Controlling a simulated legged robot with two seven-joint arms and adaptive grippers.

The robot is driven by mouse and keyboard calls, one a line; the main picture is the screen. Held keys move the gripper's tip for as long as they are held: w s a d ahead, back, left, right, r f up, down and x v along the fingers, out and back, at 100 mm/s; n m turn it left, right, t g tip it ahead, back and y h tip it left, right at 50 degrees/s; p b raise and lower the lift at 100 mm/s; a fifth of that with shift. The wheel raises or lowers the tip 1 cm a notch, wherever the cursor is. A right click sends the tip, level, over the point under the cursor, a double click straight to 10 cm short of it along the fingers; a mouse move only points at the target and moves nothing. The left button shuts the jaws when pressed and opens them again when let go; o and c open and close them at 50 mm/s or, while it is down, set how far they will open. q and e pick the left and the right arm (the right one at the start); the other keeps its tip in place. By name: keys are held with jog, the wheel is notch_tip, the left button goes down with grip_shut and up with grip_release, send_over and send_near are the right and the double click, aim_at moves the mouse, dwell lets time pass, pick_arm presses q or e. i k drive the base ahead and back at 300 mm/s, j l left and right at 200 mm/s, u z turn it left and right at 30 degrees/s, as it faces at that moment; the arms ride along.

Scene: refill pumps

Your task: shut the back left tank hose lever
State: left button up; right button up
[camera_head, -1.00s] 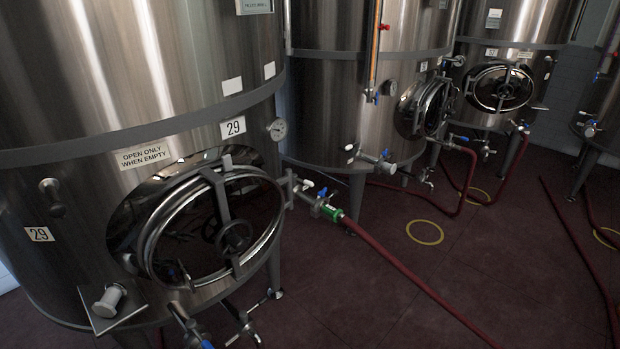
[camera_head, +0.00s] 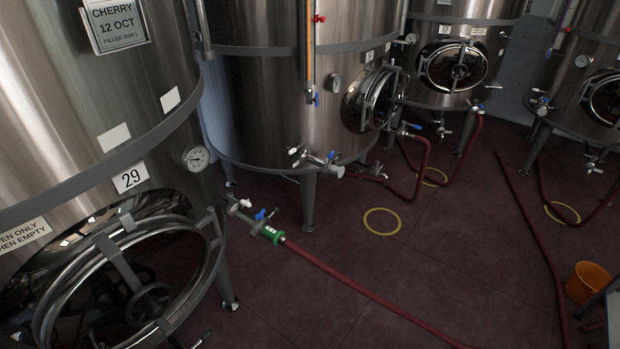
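Neither of my grippers is in view. A steel tank (camera_head: 450,70) with a round hatch stands at the back; a small valve (camera_head: 477,107) at its lower right has a red hose below it. Nearer and to the left stands a larger tank (camera_head: 265,115). Its front outlet has a blue lever (camera_head: 331,157), and a blue lever (camera_head: 415,127) shows near a red hose (camera_head: 423,165) below its hatch. The levers are too small to tell open from shut. I cannot tell for certain which tank is the back left one.
Tank 29 (camera_head: 60,110) fills the near left. Its outlet has a blue lever (camera_head: 260,214) and a green coupling (camera_head: 271,235) with a red hose (camera_head: 370,293) across the floor. An orange bucket (camera_head: 587,282) stands at right. Bare floor lies around the yellow ring (camera_head: 382,221).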

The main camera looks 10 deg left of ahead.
aim_at(230, 196)
jog(key=i+l, duration=0.15)
jog(key=i, duration=0.65)
jog(key=i+l, duration=0.15)
jog(key=i, duration=0.65)
jog(key=i+l+u, duration=0.1)
jog(key=i+u, duration=0.35)
jog(key=i+l+u, duration=0.2)
jog(key=u, duration=0.25)
jog(key=i+l+u, duration=0.25)
jog(key=u, duration=0.2)
jog(key=i+l+u, duration=0.2)
jog(key=l+u, duration=0.25)
